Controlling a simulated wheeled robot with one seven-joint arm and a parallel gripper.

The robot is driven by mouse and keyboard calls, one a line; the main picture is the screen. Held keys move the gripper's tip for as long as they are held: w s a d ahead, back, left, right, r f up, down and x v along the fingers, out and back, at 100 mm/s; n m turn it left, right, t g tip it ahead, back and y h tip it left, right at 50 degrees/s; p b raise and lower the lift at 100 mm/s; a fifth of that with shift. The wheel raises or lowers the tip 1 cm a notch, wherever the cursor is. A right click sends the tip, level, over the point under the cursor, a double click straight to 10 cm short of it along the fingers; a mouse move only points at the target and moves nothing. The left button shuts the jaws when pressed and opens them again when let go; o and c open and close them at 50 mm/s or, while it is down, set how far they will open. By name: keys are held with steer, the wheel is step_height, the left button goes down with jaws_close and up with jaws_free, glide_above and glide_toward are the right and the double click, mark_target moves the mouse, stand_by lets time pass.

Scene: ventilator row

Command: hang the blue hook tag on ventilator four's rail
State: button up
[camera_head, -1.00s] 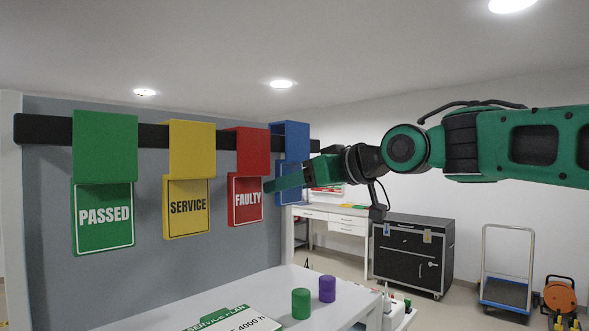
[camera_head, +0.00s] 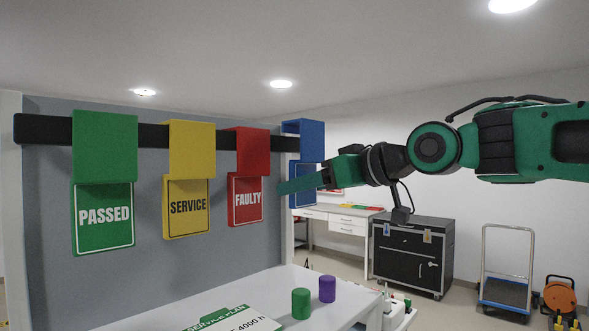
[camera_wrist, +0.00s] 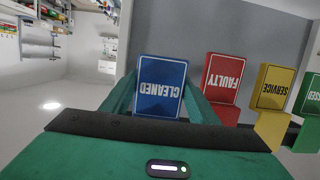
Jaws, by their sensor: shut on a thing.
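The blue hook tag (camera_head: 311,142) is at the right end of the dark rail (camera_head: 152,137). Its hook overlaps the rail's end in the head view; I cannot tell whether it is around the rail or clear of it. In the wrist view the tag (camera_wrist: 162,86) reads CLEANED, upside down in the picture, between my green fingers. My gripper (camera_head: 299,184) is shut on the tag's lower plate, and the far finger is mostly hidden. No label shows which ventilator this rail belongs to.
Green PASSED (camera_head: 104,215), yellow SERVICE (camera_head: 187,207) and red FAULTY (camera_head: 246,200) tags hang left along the rail. Below are a white table (camera_head: 270,290) with a green cylinder (camera_head: 301,304) and a purple cylinder (camera_head: 327,289). A black case (camera_head: 411,262) stands behind; open room lies right.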

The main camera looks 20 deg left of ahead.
steer(key=shift+s+d, duration=0.3)
steer(key=shift+d, duration=0.5)
steer(key=shift+s+d, duration=0.35)
steer(key=shift+d, duration=0.45)
steer(key=shift+s+d, duration=0.3)
steer(key=shift+d, duration=0.5)
stand_by(0.4)
